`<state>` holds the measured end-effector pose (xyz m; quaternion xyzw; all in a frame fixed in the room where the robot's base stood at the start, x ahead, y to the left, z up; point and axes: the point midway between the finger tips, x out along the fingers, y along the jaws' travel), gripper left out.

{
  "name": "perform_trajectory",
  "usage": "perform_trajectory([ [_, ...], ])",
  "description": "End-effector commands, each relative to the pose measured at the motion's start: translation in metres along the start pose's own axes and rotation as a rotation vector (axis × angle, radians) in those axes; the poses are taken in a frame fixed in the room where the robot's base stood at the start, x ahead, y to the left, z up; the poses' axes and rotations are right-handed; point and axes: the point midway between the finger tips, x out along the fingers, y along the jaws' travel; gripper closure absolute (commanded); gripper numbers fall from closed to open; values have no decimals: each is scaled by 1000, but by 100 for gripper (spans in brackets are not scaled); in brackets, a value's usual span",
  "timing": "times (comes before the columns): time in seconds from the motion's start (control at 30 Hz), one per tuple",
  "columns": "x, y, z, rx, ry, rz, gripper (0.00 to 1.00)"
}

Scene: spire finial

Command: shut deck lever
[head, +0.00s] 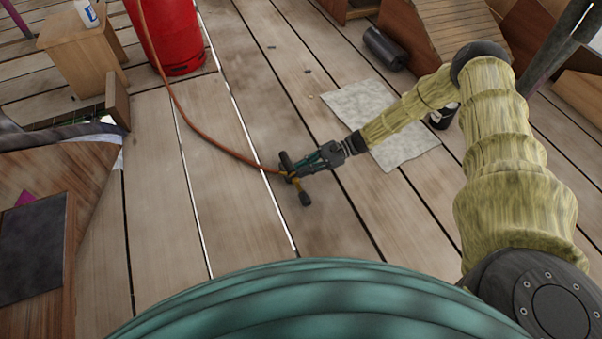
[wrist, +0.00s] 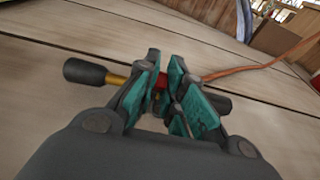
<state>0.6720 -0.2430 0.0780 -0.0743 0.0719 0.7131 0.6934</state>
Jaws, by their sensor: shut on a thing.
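My gripper (head: 308,166) is low over the plank deck, near the middle of the head view. In the wrist view its teal-padded fingers (wrist: 172,98) are closed around a fitting with a brass rod, a red middle and black ends. One black end (head: 306,199) points toward me in the head view and shows at the left in the wrist view (wrist: 85,73). The other black end is partly behind the fingers. An orange-brown hose (head: 190,120) meets the fitting at the gripper. I cannot tell whether this fitting is the deck lever; no other lever is clearly visible.
The hose runs back to a red cylinder (head: 172,38) at the upper left, beside a wooden stand (head: 80,45). A pale mat (head: 408,150) and dark roll (head: 384,48) lie to the right. Brown panels stand at the left edge. Planks (head: 170,200) around the gripper are mostly clear.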

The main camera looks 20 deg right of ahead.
Motion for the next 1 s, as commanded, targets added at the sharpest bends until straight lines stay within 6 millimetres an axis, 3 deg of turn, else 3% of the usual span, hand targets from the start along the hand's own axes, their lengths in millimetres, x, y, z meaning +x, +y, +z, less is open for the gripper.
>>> perform_trajectory([
  [0.03,-1,0,-9,1,-20,-2,100],
  [0.4,-5,1,-9,1,-121,-2,100],
  [0.87,-6,1,-8,2,-128,-1,100],
  [0.9,-6,1,-8,2,-128,-1,82],
  [1.0,-5,1,-8,1,-129,-1,68],
])
